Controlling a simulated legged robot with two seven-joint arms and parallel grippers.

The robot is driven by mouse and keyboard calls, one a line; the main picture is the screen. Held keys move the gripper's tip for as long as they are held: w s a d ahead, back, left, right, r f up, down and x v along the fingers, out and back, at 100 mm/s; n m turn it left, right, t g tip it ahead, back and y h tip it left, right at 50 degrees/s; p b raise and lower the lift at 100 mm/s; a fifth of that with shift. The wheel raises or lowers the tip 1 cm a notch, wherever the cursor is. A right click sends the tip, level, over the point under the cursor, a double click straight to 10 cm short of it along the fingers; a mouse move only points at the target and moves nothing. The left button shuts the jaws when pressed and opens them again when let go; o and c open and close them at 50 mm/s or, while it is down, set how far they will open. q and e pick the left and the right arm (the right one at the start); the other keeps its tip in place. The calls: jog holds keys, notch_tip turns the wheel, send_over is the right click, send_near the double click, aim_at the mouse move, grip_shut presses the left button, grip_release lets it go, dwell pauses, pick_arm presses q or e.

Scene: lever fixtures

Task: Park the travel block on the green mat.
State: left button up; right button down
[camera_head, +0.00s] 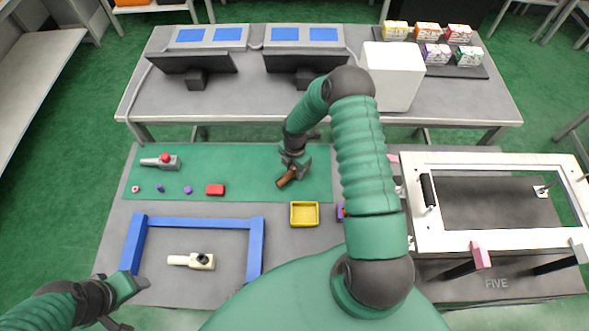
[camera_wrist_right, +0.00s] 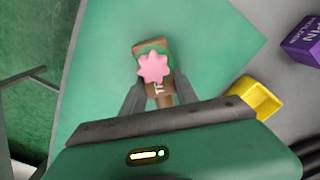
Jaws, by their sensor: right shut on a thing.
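A brown block (camera_head: 287,177) with a pink star-shaped knob (camera_wrist_right: 153,67), which I take for the travel block, is at the right part of the green mat (camera_head: 240,160). My right gripper (camera_head: 291,170) is shut on it, with the fingers on either side in the right wrist view (camera_wrist_right: 160,98). The block is over the mat; I cannot tell whether it touches it.
A grey lever piece with a red knob (camera_head: 163,161), small purple parts and a red block (camera_head: 214,190) lie on the mat. A yellow tray (camera_head: 304,214), blue frame (camera_head: 205,222), cream lever piece (camera_head: 192,261) and white frame (camera_head: 490,240) are nearby. The mat's middle is clear.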

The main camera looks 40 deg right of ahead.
jog(key=shift+a, duration=0.15)
jog(key=c, duration=1)
grip_release()
jog(key=shift+a, duration=0.1)
jog(key=shift+c, duration=0.2)
jog(key=shift+o, duration=0.6)
